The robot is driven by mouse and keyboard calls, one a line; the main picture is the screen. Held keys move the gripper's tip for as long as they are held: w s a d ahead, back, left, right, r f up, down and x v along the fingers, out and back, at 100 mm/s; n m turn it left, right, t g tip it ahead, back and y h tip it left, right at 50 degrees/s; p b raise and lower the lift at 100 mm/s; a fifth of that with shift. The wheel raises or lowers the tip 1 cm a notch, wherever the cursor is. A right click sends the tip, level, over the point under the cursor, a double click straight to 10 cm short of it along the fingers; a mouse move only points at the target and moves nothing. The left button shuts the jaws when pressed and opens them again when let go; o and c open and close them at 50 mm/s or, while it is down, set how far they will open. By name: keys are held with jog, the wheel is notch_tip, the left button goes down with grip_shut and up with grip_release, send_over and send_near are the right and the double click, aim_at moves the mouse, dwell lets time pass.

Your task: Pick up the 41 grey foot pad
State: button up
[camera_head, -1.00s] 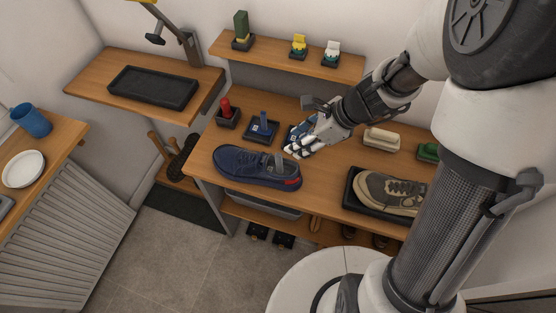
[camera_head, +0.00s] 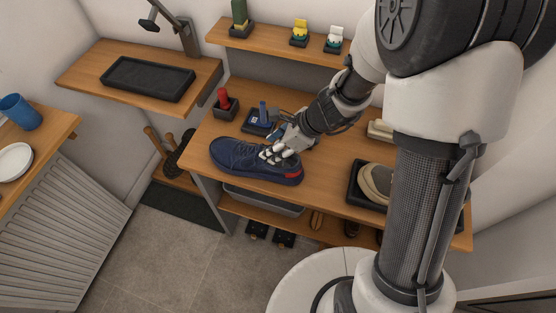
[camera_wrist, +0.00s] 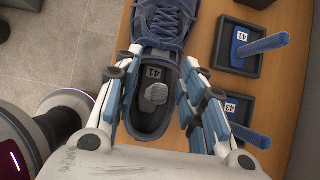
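The grey foot pad marked 41 (camera_wrist: 152,73) lies in the opening of the navy blue shoe (camera_head: 236,154), with its rounded grey grip (camera_wrist: 156,93) standing up. The shoe also shows in the wrist view (camera_wrist: 167,22). My gripper (camera_head: 272,155) is over the heel end of the shoe. In the wrist view my gripper (camera_wrist: 160,76) is open, its fingers on either side of the shoe opening with the pad's grip between them. I cannot tell whether the fingers touch the shoe. In the head view my gripper hides the pad.
A blue pad in a black tray marked 41 (camera_wrist: 223,62) and another tray marked 43 (camera_wrist: 259,105) stand close to the right. A red-handled item (camera_head: 222,100) stands behind the shoe. A tan shoe (camera_head: 377,182) sits in a black tray on the right.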

jog(key=shift+c, duration=0.5)
grip_shut()
jog(key=shift+r, duration=0.15)
